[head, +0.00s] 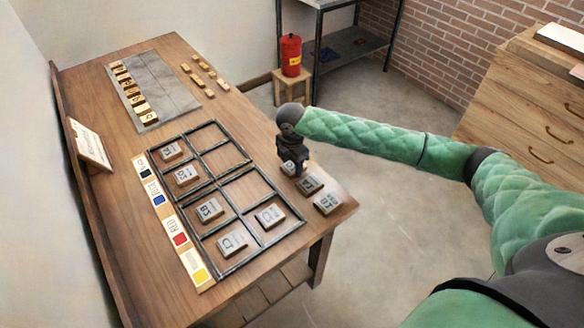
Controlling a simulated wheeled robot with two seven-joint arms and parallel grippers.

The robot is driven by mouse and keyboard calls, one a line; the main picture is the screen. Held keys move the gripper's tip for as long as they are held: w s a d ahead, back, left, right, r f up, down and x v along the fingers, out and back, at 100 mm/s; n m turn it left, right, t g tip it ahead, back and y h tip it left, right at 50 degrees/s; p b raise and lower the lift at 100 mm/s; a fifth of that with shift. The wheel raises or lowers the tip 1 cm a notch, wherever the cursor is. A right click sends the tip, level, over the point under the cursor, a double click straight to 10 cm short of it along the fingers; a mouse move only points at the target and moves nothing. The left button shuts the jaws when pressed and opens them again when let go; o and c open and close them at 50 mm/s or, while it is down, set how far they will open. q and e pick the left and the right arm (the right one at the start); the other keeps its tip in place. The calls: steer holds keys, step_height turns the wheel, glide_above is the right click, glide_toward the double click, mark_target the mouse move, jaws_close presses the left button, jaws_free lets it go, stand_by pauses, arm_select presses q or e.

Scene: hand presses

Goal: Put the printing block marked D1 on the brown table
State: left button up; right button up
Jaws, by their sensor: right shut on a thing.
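The brown table (95,115) carries a black metal frame (215,183) split into compartments. Grey printing blocks sit in the frame, among them one at the left (187,175) whose mark may read D1, though it is too small to be sure. My right gripper (291,160) points down near the table's right edge, outside the frame, and is shut on a grey block (289,168). The gripper partly hides this block and I cannot read its mark. I cannot tell whether it touches the table. My left gripper is not in view.
Two more grey blocks (310,184) (327,203) lie on the table right of the frame. A colour strip (180,239) lines the frame's left side. A grey plate (165,90) with small wooden pieces lies at the back. A red canister (291,55) stands on a stool beyond.

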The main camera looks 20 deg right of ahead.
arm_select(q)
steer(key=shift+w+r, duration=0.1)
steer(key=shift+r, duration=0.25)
arm_select(e)
steer(key=shift+f, duration=0.2)
steer(key=o, duration=1)
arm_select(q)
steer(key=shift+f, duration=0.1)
